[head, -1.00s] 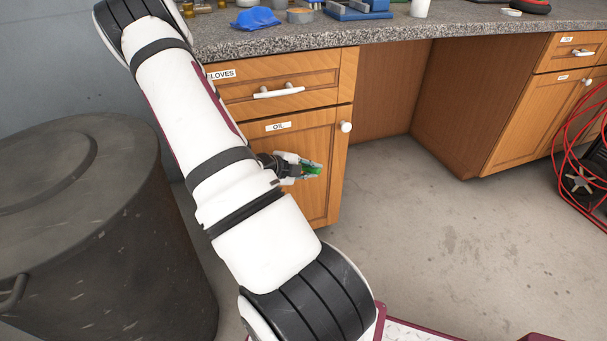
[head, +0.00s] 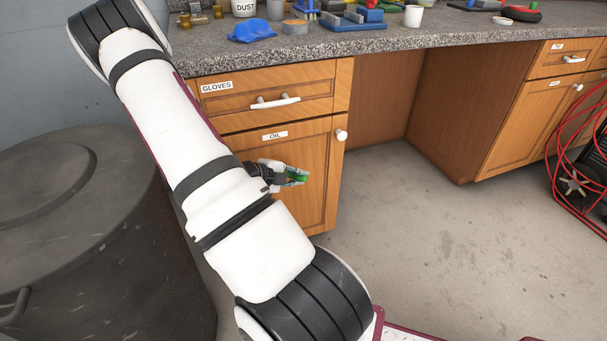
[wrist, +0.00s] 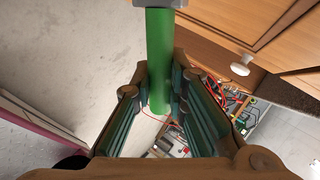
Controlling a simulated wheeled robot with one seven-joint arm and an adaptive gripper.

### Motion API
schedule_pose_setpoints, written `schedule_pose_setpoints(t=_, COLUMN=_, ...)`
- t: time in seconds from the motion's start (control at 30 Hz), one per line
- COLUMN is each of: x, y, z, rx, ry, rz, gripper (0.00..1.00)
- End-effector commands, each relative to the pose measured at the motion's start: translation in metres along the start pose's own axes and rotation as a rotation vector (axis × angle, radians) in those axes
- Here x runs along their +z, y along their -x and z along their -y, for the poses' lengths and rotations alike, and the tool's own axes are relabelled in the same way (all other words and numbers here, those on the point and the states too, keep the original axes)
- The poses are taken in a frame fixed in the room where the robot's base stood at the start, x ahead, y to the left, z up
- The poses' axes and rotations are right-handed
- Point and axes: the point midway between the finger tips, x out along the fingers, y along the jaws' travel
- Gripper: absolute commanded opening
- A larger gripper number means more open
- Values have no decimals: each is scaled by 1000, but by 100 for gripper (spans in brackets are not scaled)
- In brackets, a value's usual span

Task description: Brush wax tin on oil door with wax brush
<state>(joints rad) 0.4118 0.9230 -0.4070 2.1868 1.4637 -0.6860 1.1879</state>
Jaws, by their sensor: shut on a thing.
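The OIL door (head: 305,190) is a wooden cabinet door with a white knob (head: 342,135), and it looks closed. My gripper (head: 297,177) is in front of it, below the OIL label. It is shut on a green handle (wrist: 160,60), which I take to be the wax brush. In the wrist view the handle stands between the fingers, with a grey part at its top edge; the bristles cannot be made out. The white knob shows at the right of the wrist view (wrist: 241,66). A low round tin (head: 295,27) on the counter may be the wax tin.
The GLOVES drawer (head: 265,100) is above the door. The granite counter (head: 380,42) holds a blue cloth (head: 252,31), a white cup (head: 413,16) and tools. A large dark bin (head: 80,230) stands at left. The floor to the right is clear up to the red cable (head: 575,150).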

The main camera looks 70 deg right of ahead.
Motion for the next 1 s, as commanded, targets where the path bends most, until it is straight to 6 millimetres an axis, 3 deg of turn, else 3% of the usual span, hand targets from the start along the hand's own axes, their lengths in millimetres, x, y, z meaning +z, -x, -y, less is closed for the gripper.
schedule_pose_setpoints(t=0.73, x=22, y=34, z=-14, rx=-1, ry=0, rz=1, gripper=0)
schedule_pose_setpoints(t=1.0, x=20, y=40, z=-9, rx=-1, ry=-1, rz=2, gripper=0)
